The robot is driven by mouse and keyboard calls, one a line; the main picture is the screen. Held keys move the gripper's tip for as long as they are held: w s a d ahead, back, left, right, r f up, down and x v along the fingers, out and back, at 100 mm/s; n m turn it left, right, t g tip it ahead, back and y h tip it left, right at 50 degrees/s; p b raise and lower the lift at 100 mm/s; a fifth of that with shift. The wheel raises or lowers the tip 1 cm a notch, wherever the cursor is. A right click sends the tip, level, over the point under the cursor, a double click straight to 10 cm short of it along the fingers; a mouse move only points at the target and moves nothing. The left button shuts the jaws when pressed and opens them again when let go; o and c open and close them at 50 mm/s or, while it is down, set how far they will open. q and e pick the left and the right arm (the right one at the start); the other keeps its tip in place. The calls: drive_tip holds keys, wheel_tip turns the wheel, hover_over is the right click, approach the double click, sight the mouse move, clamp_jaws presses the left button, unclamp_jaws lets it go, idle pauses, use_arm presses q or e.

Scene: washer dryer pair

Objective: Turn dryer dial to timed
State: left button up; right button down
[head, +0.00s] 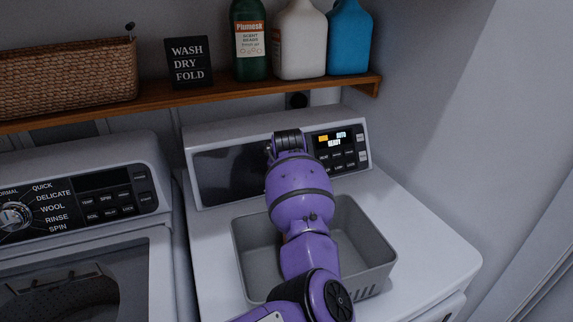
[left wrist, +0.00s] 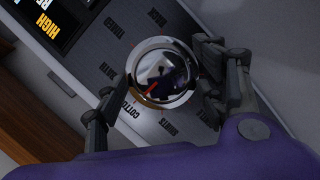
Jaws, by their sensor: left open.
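The dryer (head: 420,232) stands on the right in the head view, its display reading AUTO READY. In that view my left gripper (head: 284,143) is at its control panel, and the arm hides the dial. The left wrist view shows the round, chrome-rimmed dial (left wrist: 163,72) on the dark panel. Its red pointer mark points to the lower left, towards the COTTON label (left wrist: 128,110). The TIMED label (left wrist: 138,29) is above the dial and to the left. My left gripper is open, one finger on each side of the dial; I cannot tell whether they touch it. My right gripper is out of view.
A grey bin (head: 367,245) sits on the dryer top under my arm. The washer (head: 150,240) stands to the left. A wooden shelf (head: 215,100) above holds a wicker basket (head: 68,80), a sign (head: 188,62) and several bottles. A wall bounds the right side.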

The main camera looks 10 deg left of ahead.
use_arm(q)
drive_tip(key=shift+r, duration=0.1)
drive_tip(key=c, duration=1.1)
drive_tip(key=shift+r, duration=0.1)
